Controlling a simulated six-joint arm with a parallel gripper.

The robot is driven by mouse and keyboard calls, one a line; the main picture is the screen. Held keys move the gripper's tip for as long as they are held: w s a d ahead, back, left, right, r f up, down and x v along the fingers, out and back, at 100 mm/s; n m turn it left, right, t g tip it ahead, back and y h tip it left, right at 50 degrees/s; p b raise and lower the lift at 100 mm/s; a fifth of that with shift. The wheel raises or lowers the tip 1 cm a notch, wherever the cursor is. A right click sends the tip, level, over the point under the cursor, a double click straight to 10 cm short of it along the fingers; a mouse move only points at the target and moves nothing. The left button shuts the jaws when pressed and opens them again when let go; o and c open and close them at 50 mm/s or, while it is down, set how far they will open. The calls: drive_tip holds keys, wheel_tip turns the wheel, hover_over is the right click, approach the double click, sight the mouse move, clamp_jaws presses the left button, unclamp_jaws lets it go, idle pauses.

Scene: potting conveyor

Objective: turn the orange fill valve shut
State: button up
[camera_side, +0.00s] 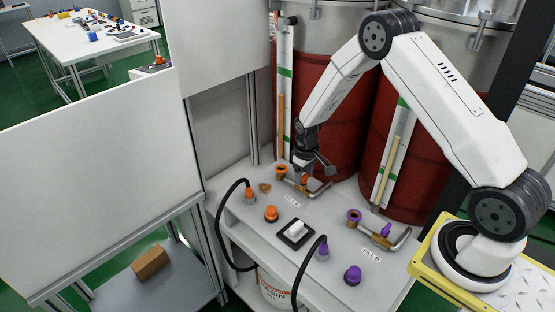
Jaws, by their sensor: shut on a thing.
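The orange fill valve (305,180) stands on a brass and steel pipe fitting at the back left of the grey bench. My gripper (305,174) reaches down over it from above and is shut on its orange handle. The fingers hide most of the handle, so its exact angle is hard to tell. An orange-topped brass port (281,171) sits at the left end of the same fitting.
A purple valve (385,230) and purple port (354,216) stand to the right. An orange knob (271,213), a black-framed white switch (296,233), a purple knob (352,275) and black hoses (301,262) occupy the front. Red drums (325,110) stand close behind the bench.

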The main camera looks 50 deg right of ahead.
sight(304, 176)
drive_tip(key=o, duration=1.3)
drive_tip(key=shift+r, duration=0.15)
drive_tip(key=shift+r, duration=3.8)
drive_tip(key=shift+s+a+r, duration=0.25)
drive_tip(key=shift+a+r, duration=0.1)
drive_tip(key=shift+r, duration=0.05)
drive_tip(key=s+a+r+t, duration=0.1)
drive_tip(key=s+a+r, duration=0.2)
drive_tip(key=s, duration=0.2)
drive_tip(key=s+a+r, duration=0.3)
drive_tip(key=s, duration=0.3)
drive_tip(key=s+a+r+t, duration=0.1)
drive_tip(key=s+a+r, duration=0.2)
drive_tip(key=s, duration=0.3)
drive_tip(key=shift+a+t, duration=0.3)
drive_tip(key=shift+a, duration=0.1)
